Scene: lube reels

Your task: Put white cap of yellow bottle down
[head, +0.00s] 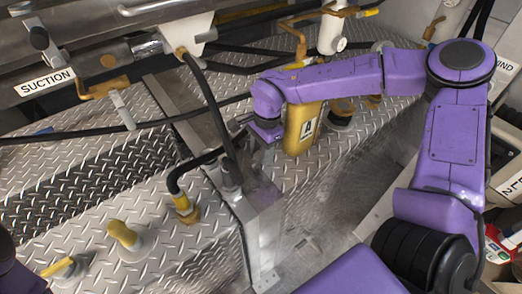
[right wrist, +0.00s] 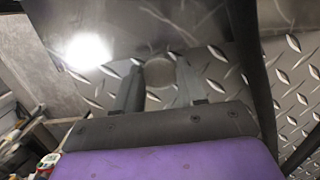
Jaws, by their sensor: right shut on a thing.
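The yellow bottle (head: 303,128), with a black "A" label, stands upright on the diamond plate; its top is hidden behind my right arm. My right gripper (head: 266,148) is just left of the bottle, above the grey metal post. In the right wrist view its two fingers (right wrist: 160,84) are shut on a small, pale, round thing, the white cap (right wrist: 160,72), which is dim and blends with the metal behind. I cannot make out the cap in the head view. My left gripper is out of view; only a bit of my left arm shows at the lower left.
A grey metal post (head: 262,225) rises below the gripper. Black hoses (head: 212,105) hang close to its left. Yellow-handled fittings (head: 122,235) stand on the left diamond plate (head: 80,210). Several pipes and a "SUCTION" sign (head: 45,82) line the back.

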